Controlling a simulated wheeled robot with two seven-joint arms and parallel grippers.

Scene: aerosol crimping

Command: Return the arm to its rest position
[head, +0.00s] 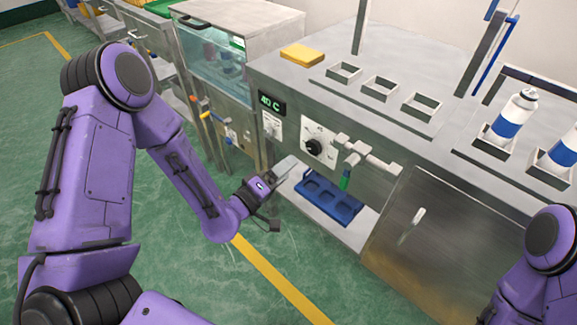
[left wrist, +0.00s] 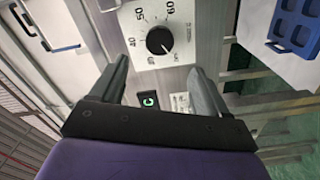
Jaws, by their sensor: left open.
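My left arm (head: 185,165) is purple and reaches in from the left in the head view. My left gripper (head: 280,195) is in front of the steel machine, near its lower shelf. In the left wrist view the two dark fingers (left wrist: 155,90) stand apart with nothing between them. Past them show the black dial (left wrist: 159,40) and the green-lit display (left wrist: 148,101). A part of my right arm (head: 545,250) shows at the lower right of the head view. The right gripper is out of the picture.
The steel machine (head: 285,90) has a dial (head: 314,148), a display reading 40 C (head: 271,103) and a tap (head: 350,160). A blue tray (head: 328,195) lies on its shelf. Blue-and-white cans (head: 512,115) stand on top at right. The green floor (head: 35,100) is open at left.

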